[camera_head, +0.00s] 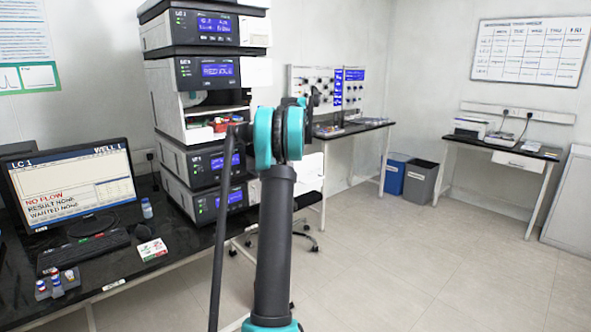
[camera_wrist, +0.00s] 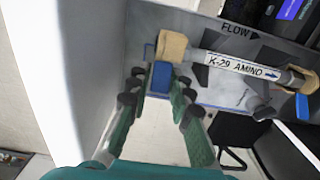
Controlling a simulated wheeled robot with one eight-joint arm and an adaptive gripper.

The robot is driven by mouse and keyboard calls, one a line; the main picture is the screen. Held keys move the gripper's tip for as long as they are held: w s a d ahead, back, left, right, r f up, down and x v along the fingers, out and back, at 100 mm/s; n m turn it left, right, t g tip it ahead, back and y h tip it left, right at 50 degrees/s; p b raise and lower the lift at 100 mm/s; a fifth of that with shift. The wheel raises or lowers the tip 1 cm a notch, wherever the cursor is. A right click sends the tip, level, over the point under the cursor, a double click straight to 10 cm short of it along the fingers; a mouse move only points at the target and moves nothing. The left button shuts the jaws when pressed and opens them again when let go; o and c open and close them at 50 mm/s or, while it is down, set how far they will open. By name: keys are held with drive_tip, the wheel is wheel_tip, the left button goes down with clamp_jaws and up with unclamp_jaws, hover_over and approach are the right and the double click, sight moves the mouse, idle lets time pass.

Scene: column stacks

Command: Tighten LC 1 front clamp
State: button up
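In the wrist view a pale column labelled K-29 AMINO (camera_wrist: 240,66) lies across a grey panel, below a FLOW arrow. A tan fitting (camera_wrist: 171,47) is at its left end. A blue clamp lever (camera_wrist: 160,79) sits just below that fitting. My gripper (camera_wrist: 161,80) has its two green fingers on either side of this lever, with the tips close against it. A second blue clamp (camera_wrist: 302,107) is at the column's right end, apart from my gripper. In the head view my arm hides the gripper and the column.
A stack of LC modules (camera_head: 205,115) stands on the black bench, beside a monitor (camera_head: 75,185) reading LC 1, NO FLOW. A keyboard (camera_head: 83,250) and small vials (camera_head: 55,282) lie in front. Bins (camera_head: 422,180) and open floor are to the right.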

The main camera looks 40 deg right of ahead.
drive_tip(key=shift+o, duration=1.4)
drive_tip(key=shift+r, duration=0.1)
wheel_tip(320, 180, up, 12)
